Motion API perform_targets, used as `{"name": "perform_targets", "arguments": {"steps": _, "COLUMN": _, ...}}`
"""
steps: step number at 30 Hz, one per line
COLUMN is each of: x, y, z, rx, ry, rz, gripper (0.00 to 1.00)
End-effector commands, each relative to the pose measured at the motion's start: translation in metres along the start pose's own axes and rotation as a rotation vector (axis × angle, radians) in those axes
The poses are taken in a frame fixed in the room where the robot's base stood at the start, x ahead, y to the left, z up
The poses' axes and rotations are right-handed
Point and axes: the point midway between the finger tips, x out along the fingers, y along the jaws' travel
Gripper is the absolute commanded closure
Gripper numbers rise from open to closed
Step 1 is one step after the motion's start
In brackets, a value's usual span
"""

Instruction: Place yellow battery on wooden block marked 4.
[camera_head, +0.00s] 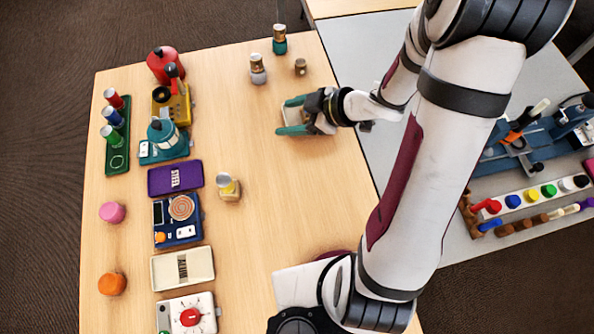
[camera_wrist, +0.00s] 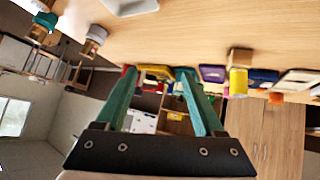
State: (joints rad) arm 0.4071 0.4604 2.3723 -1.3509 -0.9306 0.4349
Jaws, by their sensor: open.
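A yellow battery (camera_head: 227,186) with a pale top stands at the middle of the table. It appears to stand on a small wooden block (camera_head: 234,197). The wrist view, which is upside down, shows the yellow battery (camera_wrist: 238,82) against the wooden block (camera_wrist: 241,56). I cannot read a number on the block. Another small wooden or brass piece (camera_head: 300,66) is near the far edge, its marking unreadable. My gripper (camera_head: 291,117) is at the right of the table, apart from the battery. Its teal fingers (camera_wrist: 158,74) are open with nothing held between them.
A pale tray (camera_wrist: 130,7) lies near my gripper. A grey piece (camera_head: 258,75) and a teal piece (camera_head: 280,46) stand at the far edge. A purple STEEL tray (camera_head: 160,190), a cream tray (camera_head: 165,279) and several devices line the left. The table between is clear.

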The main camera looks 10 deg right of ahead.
Motion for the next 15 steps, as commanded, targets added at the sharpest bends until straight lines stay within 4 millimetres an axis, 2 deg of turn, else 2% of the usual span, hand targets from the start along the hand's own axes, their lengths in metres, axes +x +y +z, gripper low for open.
{"name": "perform_targets", "arguments": {"steps": 1, "x": -0.018, "y": 0.038, "z": 0.0, "rx": 0.06, "ry": -0.131, "rz": 0.189, "gripper": 0.3}}
{"name": "perform_targets", "arguments": {"steps": 2, "x": -0.036, "y": 0.058, "z": 0.004, "rx": 0.131, "ry": -0.22, "rz": 0.312, "gripper": 0.3}}
{"name": "perform_targets", "arguments": {"steps": 3, "x": -0.064, "y": 0.073, "z": 0.01, "rx": 0.245, "ry": -0.324, "rz": 0.457, "gripper": 0.3}}
{"name": "perform_targets", "arguments": {"steps": 5, "x": -0.109, "y": 0.071, "z": 0.018, "rx": 0.458, "ry": -0.454, "rz": 0.624, "gripper": 0.3}}
{"name": "perform_targets", "arguments": {"steps": 6, "x": -0.134, "y": 0.053, "z": 0.022, "rx": 0.621, "ry": -0.523, "rz": 0.694, "gripper": 0.3}}
{"name": "perform_targets", "arguments": {"steps": 8, "x": -0.159, "y": 0.009, "z": 0.023, "rx": 0.875, "ry": -0.601, "rz": 0.726, "gripper": 0.3}}
{"name": "perform_targets", "arguments": {"steps": 9, "x": -0.168, "y": -0.026, "z": 0.019, "rx": 1.036, "ry": -0.638, "rz": 0.703, "gripper": 0.3}}
{"name": "perform_targets", "arguments": {"steps": 12, "x": -0.172, "y": -0.108, "z": -0.003, "rx": 1.349, "ry": -0.698, "rz": 0.557, "gripper": 0.3}}
{"name": "perform_targets", "arguments": {"steps": 15, "x": -0.172, "y": -0.161, "z": -0.027, "rx": 1.517, "ry": -0.729, "rz": 0.407, "gripper": 0.3}}
